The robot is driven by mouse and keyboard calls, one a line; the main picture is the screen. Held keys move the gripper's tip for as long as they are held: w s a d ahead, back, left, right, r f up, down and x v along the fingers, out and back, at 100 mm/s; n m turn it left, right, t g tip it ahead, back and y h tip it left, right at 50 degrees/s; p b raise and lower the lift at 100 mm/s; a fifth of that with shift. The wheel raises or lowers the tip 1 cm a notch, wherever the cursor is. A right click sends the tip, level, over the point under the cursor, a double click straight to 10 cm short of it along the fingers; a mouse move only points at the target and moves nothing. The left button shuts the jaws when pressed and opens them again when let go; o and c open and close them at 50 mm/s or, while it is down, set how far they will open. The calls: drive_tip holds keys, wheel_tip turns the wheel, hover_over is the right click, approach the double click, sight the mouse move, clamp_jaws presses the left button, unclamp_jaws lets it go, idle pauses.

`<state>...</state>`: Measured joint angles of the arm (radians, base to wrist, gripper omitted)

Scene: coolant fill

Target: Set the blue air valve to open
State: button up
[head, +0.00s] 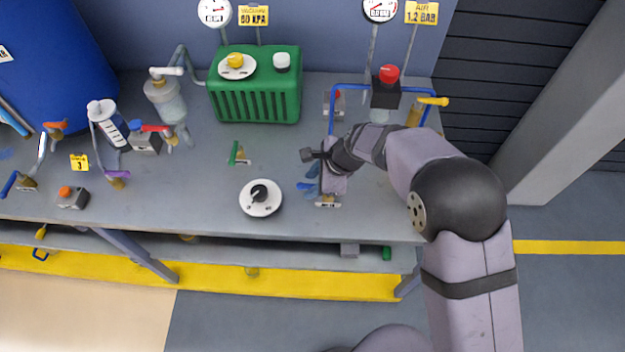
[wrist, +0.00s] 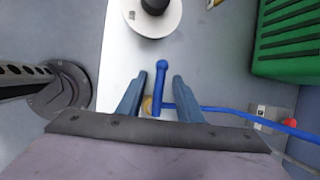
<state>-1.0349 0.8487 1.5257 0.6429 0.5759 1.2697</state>
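The blue air valve shows in the wrist view as a blue lever handle (wrist: 161,88) with a rounded end, above a brass-coloured fitting and joined to a blue pipe (wrist: 225,111). The handle lies between the two blue fingers of my gripper (wrist: 159,78), with a gap on each side. My gripper is open and holds nothing. In the head view my gripper (head: 307,182) is low over the right part of the bench, and the arm and fingers mostly hide the valve there. A small mounting plate (head: 328,203) shows just below the gripper.
A white dial with a black knob (head: 260,197) sits left of my gripper. A green ribbed box (head: 255,95) stands behind. A blue pipe frame (head: 352,87) and a red-topped black unit (head: 386,92) stand at the back right. The bench's front edge (head: 300,232) is close.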

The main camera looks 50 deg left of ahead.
drive_tip(key=shift+c, duration=0.2)
clamp_jaws()
drive_tip(key=shift+n, duration=0.3)
drive_tip(key=d+n+g+h+b, duration=0.2)
drive_tip(key=d+n+h, duration=0.4)
drive_tip(key=n, duration=1.1)
drive_tip(key=shift+w+g, duration=0.4)
drive_tip(key=shift+n, duration=0.3)
